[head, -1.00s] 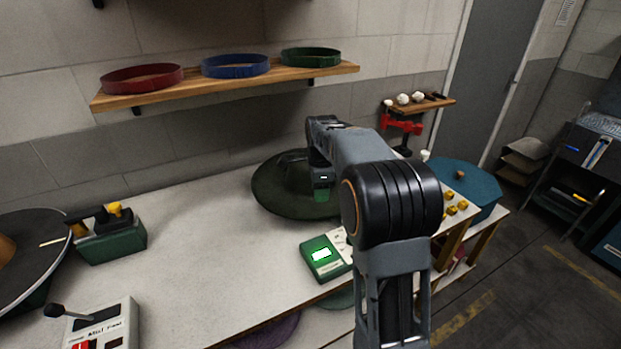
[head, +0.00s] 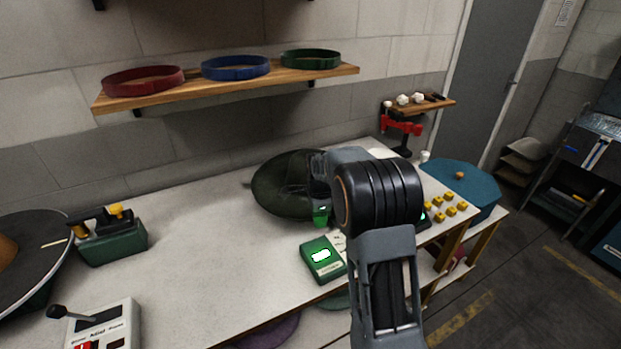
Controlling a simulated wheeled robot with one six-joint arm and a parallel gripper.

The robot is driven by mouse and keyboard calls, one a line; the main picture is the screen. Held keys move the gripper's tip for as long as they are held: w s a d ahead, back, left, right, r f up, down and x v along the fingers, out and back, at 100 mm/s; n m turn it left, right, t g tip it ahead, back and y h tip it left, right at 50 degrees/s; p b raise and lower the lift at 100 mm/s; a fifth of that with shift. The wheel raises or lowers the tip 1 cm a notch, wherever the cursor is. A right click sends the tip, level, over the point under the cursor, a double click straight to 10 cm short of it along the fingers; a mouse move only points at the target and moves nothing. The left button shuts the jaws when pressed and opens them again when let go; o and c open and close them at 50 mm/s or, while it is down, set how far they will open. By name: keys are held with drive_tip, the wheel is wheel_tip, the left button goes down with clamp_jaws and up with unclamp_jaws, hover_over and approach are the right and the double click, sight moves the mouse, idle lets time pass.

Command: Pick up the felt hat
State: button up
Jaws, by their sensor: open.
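The felt hat (head: 272,184) is dark green and wide-brimmed, and it is at the back of the white worktable. Its right part is hidden behind my arm. My gripper (head: 296,187) is at the hat, in front of its right half. Its dark fingers are hard to make out against the dark felt. The jaws are open, and I cannot tell whether they touch the hat.
A green device with a lit screen (head: 322,259) stands just in front of the hat. A wooden shelf (head: 225,85) with red, blue and green bands hangs above. Yellow pieces (head: 446,204) and a blue round lidded thing (head: 470,184) are at the right. The table's middle left is clear.

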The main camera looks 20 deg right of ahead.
clamp_jaws()
idle(0.3)
drive_tip(key=shift+r, duration=0.1)
wheel_tip(320, 180, up, 10)
idle(0.7)
drive_tip(key=c, duration=0.6)
unclamp_jaws()
clamp_jaws()
